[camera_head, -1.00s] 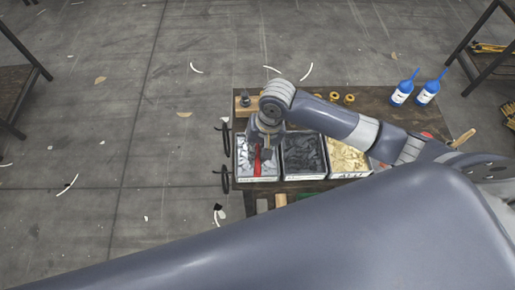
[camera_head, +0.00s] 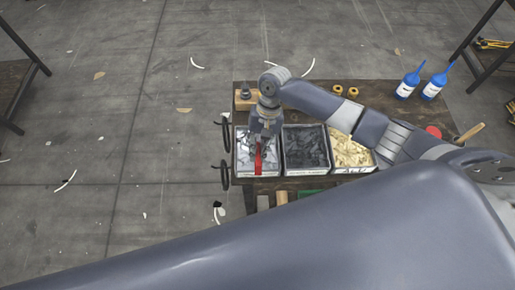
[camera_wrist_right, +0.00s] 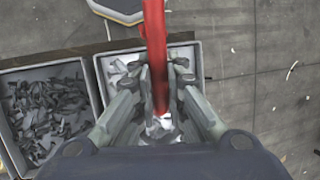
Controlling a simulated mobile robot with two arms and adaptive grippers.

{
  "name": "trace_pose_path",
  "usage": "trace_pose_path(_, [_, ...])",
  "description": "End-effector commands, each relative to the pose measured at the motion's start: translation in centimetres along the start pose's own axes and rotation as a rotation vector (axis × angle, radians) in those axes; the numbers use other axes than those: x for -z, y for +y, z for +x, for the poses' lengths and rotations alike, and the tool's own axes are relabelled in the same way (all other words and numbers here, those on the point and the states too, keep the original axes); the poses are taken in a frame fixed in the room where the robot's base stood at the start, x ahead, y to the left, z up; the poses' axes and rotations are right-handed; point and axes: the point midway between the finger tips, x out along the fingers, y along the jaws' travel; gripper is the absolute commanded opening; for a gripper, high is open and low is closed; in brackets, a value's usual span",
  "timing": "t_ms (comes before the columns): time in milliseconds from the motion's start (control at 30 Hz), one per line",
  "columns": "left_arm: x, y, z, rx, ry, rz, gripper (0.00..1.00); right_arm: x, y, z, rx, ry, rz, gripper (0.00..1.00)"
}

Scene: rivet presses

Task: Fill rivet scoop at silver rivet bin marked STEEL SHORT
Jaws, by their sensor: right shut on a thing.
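The silver rivet bin (camera_head: 240,171) is the leftmost of three trays on the table and holds pale metal rivets. The writing on its front is too small to read. My right gripper (camera_head: 261,138) is over this bin, shut on the red handle (camera_head: 258,160) of the scoop. In the right wrist view the red handle (camera_wrist_right: 155,40) runs up from between the fingers (camera_wrist_right: 158,90), with the silver bin (camera_wrist_right: 97,72) below. The scoop's bowl is mostly hidden, so I cannot tell whether it holds rivets. My left gripper is out of view.
A dark rivet bin (camera_head: 306,171) and a gold rivet bin (camera_head: 352,169) stand to the right.

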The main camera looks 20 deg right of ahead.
Motion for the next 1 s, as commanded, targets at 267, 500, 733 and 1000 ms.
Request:
trace_pose_path(267, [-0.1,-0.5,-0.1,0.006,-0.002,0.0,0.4,-0.4,0.4,1.8,-0.001,0.071,-0.015,0.0])
trace_pose_path(500, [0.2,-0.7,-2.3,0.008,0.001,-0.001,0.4,-1.0,0.1,0.8,0.002,0.146,-0.028,0.0])
trace_pose_path(733, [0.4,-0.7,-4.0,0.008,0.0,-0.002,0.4,-1.7,-0.1,-0.6,0.003,0.182,-0.037,0.0])
trace_pose_path(1000, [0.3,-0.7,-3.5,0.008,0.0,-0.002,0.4,-2.6,-0.5,-2.5,0.003,0.231,-0.047,0.0])
